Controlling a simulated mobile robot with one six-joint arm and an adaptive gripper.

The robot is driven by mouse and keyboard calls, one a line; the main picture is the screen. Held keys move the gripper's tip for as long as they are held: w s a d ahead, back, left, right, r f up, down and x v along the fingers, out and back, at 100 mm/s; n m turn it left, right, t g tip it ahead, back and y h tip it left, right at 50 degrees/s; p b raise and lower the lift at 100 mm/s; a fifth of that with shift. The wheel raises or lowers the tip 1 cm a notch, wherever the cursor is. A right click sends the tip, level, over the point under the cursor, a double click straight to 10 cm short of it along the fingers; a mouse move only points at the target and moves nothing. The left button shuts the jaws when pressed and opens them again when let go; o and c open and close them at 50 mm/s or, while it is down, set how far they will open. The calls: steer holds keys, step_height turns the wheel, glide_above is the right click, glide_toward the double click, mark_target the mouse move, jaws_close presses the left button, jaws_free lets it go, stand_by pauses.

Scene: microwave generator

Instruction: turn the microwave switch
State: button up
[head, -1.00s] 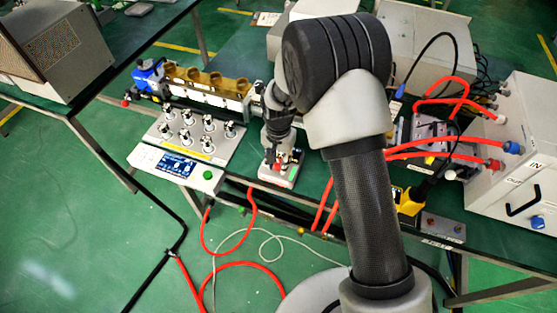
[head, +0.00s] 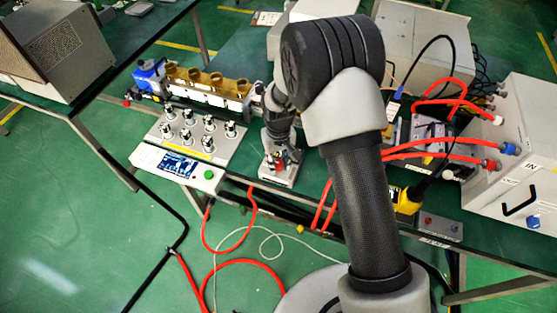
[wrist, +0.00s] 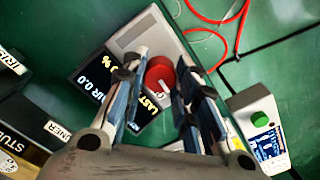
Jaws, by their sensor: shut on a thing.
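The microwave switch is a red round knob (wrist: 160,76) with a white mark, on a light grey box (wrist: 138,38) with a dark display. In the head view the box (head: 279,178) stands at the front edge of the green table. My gripper (wrist: 164,68) is over the box, with one finger on each side of the knob, shut on it. In the head view my gripper (head: 279,157) points down onto the box and hides most of the knob and display.
A panel with several knobs (head: 190,139) and a green button (head: 209,174) stands just left of the box. Red hoses (head: 430,152) run to a white cabinet (head: 515,185) on the right. Red and white cables hang below the table edge.

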mark_target(279, 163)
steer(key=shift+n, duration=0.5)
steer(key=o, duration=1)
steer(key=shift+o, duration=0.2)
step_height(279, 163, up, 12)
stand_by(0.4)
